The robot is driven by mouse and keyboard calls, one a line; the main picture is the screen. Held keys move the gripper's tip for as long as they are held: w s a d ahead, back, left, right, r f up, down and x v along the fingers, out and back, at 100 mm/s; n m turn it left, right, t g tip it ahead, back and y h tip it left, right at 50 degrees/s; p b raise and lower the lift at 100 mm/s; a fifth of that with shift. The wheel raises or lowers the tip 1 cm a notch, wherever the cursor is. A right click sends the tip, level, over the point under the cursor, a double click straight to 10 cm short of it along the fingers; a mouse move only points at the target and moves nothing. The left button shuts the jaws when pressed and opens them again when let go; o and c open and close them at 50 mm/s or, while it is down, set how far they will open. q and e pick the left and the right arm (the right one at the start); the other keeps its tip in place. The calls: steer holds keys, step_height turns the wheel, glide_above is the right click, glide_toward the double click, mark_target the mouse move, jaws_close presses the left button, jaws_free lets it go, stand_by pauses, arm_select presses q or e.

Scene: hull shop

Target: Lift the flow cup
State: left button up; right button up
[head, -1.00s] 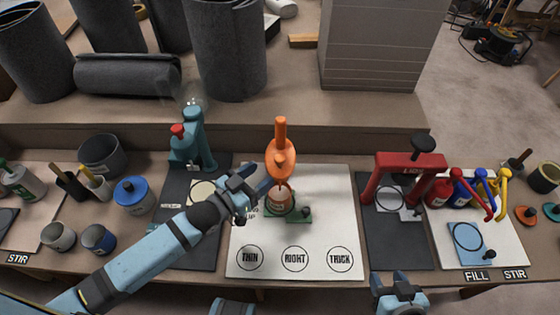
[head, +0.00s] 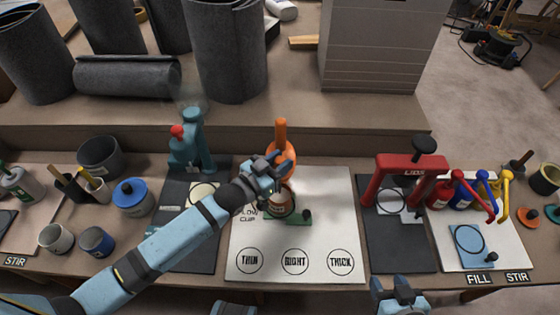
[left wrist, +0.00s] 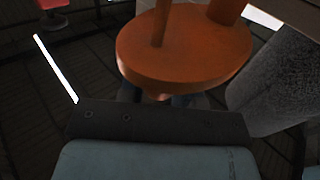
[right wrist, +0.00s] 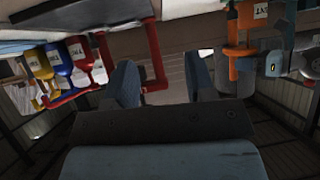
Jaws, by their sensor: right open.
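The orange flow cup (head: 290,158), with a rounded body and an upright handle, stands over a small copper-coloured pot (head: 279,207) on a green base (head: 298,217). My left gripper (head: 274,164) is at the cup's left side and covers part of it. In the left wrist view the cup's orange disc (left wrist: 185,50) fills the top middle and hides most of the fingers, so their grip cannot be made out. My right gripper (head: 398,284) is low at the bench's front edge, away from the cup. Its fingers (right wrist: 163,85) are apart and empty.
A white mat (head: 335,205) with THIN, RIGHT and THICK circles lies under the green base. A teal press (head: 190,145) stands left, a red press frame (head: 408,165) right. Tins and a blue-lidded can (head: 132,194) are further left. The mat's front part is clear.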

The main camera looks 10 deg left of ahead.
arm_select(q)
jaws_close()
steer(key=shift+r+p, duration=0.4)
step_height(320, 180, up, 11)
steer(key=p, duration=0.9)
steer(key=shift+f+p, duration=0.2)
steer(key=shift+p, duration=0.1)
steer(key=o, duration=0.9)
jaws_free()
arm_select(e)
steer(key=r, duration=0.5)
steer(key=shift+s+d+r, duration=0.2)
steer(key=shift+s+d, duration=0.15)
steer(key=shift+s, duration=0.05)
